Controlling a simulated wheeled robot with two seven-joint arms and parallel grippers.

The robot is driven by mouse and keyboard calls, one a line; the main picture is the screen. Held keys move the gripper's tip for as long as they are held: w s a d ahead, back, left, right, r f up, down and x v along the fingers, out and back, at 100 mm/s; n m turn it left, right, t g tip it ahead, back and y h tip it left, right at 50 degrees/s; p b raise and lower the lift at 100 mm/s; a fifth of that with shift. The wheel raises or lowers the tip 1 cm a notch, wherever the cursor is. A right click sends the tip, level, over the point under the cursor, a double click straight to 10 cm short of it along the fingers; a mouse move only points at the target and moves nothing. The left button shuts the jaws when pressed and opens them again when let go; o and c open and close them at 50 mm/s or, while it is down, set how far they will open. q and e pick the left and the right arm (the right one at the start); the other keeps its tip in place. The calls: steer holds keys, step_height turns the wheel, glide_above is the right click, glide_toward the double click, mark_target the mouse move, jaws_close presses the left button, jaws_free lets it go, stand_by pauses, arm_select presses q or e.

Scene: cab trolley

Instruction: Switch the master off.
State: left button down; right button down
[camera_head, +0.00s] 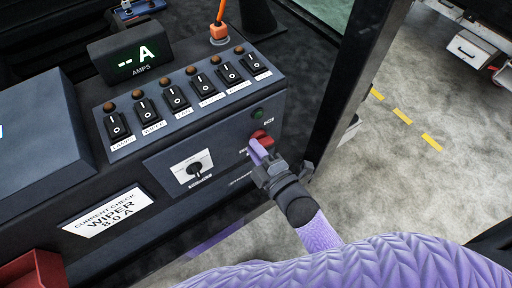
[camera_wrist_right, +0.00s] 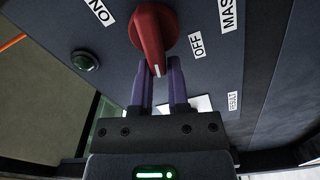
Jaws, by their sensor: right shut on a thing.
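The master switch is a red rotary knob (camera_head: 262,137) on the front face of the dark console. It fills the top middle of the right wrist view (camera_wrist_right: 154,32). Its white pointer mark faces down in that view, toward my gripper, with the OFF label (camera_wrist_right: 197,45) to its right and the ON label (camera_wrist_right: 98,11) up to the left. My right gripper (camera_head: 259,152) is at the knob; its purple fingers (camera_wrist_right: 162,82) are shut on the knob's lower end, one on each side. My left gripper is not in view.
A green lamp (camera_head: 257,113) sits above the knob. A row of black rocker switches (camera_head: 173,97) and an amps display (camera_head: 131,49) are on the console top. A dark post (camera_head: 352,85) stands to the right.

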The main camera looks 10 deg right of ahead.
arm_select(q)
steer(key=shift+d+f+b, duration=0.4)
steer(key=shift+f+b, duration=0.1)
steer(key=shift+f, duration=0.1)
arm_select(e)
steer(key=shift+d+f+n, duration=0.1)
steer(key=shift+f+n, duration=0.15)
steer(key=shift+n, duration=0.5)
steer(key=shift+f+n, duration=0.25)
steer(key=shift+n, duration=0.5)
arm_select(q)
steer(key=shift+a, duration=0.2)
arm_select(e)
steer(key=shift+n, duration=0.3)
steer(key=c, duration=0.8)
jaws_free()
steer(key=shift+o, duration=0.9)
steer(key=shift+d, duration=0.15)
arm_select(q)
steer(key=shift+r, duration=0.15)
arm_select(e)
steer(key=v, duration=1)
